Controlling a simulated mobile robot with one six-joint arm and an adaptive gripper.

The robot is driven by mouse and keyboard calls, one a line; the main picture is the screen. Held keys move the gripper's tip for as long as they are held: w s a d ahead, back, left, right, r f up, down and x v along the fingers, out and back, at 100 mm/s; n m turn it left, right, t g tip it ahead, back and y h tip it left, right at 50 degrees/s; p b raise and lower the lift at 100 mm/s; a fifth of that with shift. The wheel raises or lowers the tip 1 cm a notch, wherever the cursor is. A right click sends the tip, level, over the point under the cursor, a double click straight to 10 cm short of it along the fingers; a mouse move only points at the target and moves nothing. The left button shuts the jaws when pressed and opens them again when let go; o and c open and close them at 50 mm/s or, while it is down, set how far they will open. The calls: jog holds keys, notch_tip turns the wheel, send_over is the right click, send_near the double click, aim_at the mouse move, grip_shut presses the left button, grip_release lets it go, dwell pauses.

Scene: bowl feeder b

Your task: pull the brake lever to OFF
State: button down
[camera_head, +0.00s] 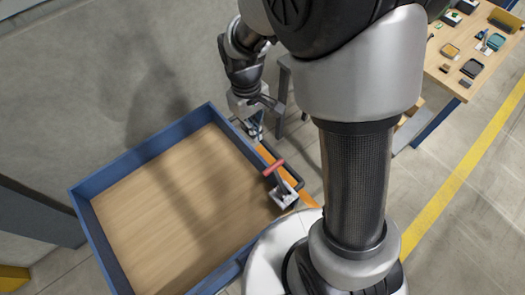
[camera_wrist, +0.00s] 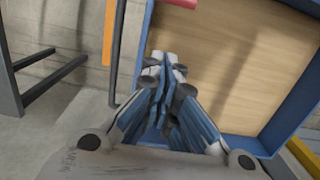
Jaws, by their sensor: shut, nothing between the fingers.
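The brake lever shows as a red handle (camera_head: 273,168) above a grey metal bracket (camera_head: 284,195), at the right rim of a blue-edged wooden tray. The red handle (camera_wrist: 180,3) also shows at the top edge of the wrist view, partly cut off. My gripper (camera_head: 255,132) is beside the tray's upper right rim, apart from the handle and above it in the head picture. In the wrist view my gripper (camera_wrist: 165,65) has its fingers together, with nothing between them. I see no readable OFF mark.
The tray (camera_head: 150,143) is empty, with a raised blue rim. An orange bar (camera_wrist: 109,32) and a dark rod (camera_wrist: 124,50) run beside it. A workbench (camera_head: 462,55) with small parts stands at the upper right. A yellow line (camera_head: 465,165) crosses the floor.

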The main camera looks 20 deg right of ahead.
jog(key=s+d+f+b, duration=0.1)
jog(key=s+f+b, duration=0.3)
jog(key=f, duration=0.4)
jog(key=shift+d+f, duration=0.2)
jog(key=shift+d, duration=0.15)
jog(key=shift+s, duration=0.1)
